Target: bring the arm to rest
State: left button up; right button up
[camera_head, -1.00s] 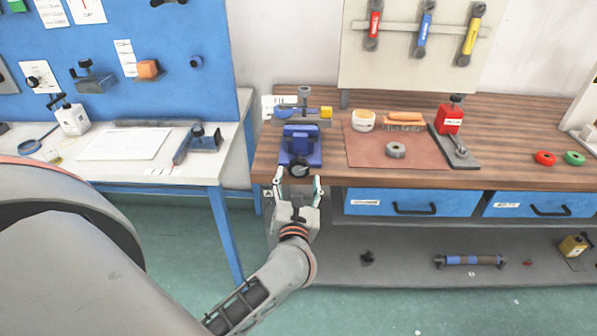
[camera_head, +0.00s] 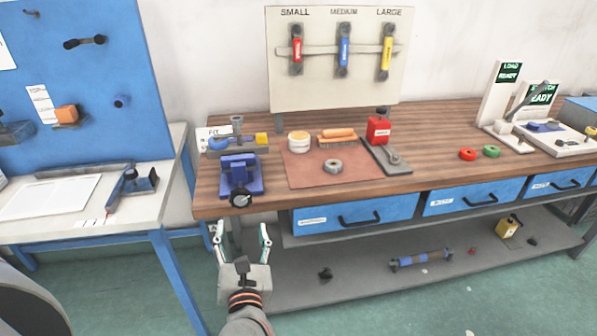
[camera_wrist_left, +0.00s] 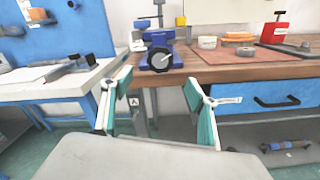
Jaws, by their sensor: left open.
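My left gripper (camera_head: 241,237) is open and empty in the head view. It hangs in front of the wooden workbench (camera_head: 430,165), a little below the front edge of its top. Its two teal-lined fingers also show spread apart in the left wrist view (camera_wrist_left: 158,108), with nothing between them. The blue vise (camera_head: 240,176) stands on the bench's left end, beyond the fingertips and apart from them. It also shows in the left wrist view (camera_wrist_left: 160,52). My right gripper is in neither view.
Blue drawers (camera_head: 350,215) are right of my gripper. A white table (camera_head: 100,205) stands left. Green floor below is free.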

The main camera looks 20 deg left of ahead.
pick_arm(q)
jog(key=s+d+f+m+t+h, duration=0.15)
jog(key=d+m+h, duration=0.45)
jog(key=m, duration=0.7)
jog(key=s+d+f+m+t+h, duration=0.1)
jog(key=d+f+m+t+h, duration=0.3)
jog(key=m, duration=0.9)
jog(key=s+f+m+g+h, duration=0.1)
jog(key=s+f+m+g, duration=0.4)
jog(key=f+m, duration=0.3)
jog(key=s+d+f+m+g+h, duration=0.1)
jog(key=s+f+m+g, duration=0.4)
jog(key=f+m, duration=0.4)
notch_tip(320, 180, down, 3)
jog(key=shift+s+d, duration=0.15)
jog(key=shift+s, duration=0.3)
